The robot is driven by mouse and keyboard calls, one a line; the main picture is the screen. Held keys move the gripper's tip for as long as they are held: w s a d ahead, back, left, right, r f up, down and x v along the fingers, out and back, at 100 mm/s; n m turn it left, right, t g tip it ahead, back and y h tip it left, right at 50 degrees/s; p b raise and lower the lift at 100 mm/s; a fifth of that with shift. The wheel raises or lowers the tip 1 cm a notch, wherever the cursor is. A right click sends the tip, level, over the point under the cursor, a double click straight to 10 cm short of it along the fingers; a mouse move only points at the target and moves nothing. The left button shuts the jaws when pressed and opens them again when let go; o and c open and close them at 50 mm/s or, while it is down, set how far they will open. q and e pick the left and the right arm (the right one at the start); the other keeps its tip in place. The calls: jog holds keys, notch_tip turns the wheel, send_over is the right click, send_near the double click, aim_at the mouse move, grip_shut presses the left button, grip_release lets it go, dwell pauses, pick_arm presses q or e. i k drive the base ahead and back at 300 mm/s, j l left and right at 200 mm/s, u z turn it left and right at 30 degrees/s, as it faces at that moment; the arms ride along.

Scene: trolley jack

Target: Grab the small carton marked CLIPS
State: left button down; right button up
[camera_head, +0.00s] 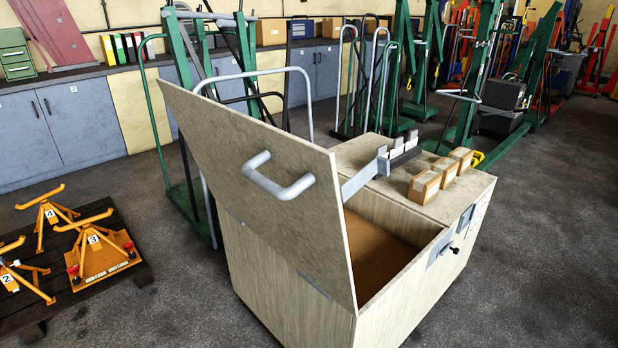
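Three small brown cartons stand in a row on the flat top of a pale wooden chest: a near one (424,187), a middle one (445,171) and a far one (461,158). Each has a pale label or tape, but the print is too small to read, so I cannot tell which is marked CLIPS. Neither of my grippers is in view.
The chest's lid (262,185) stands raised on the left with a grey handle (278,182). The chest's brown interior is open. A low dark pallet (140,272) with orange stands is at the left. Green lifting equipment fills the back. Floor is clear at the right front.

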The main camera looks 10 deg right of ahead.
aim_at(448, 167)
jog(key=i+l+u, duration=0.1)
jog(key=l, duration=0.25)
jog(key=i+l, duration=0.15)
jog(key=l, duration=0.25)
jog(key=i+l+u, duration=0.15)
jog(key=l, duration=0.6)
jog(key=i+u, duration=0.05)
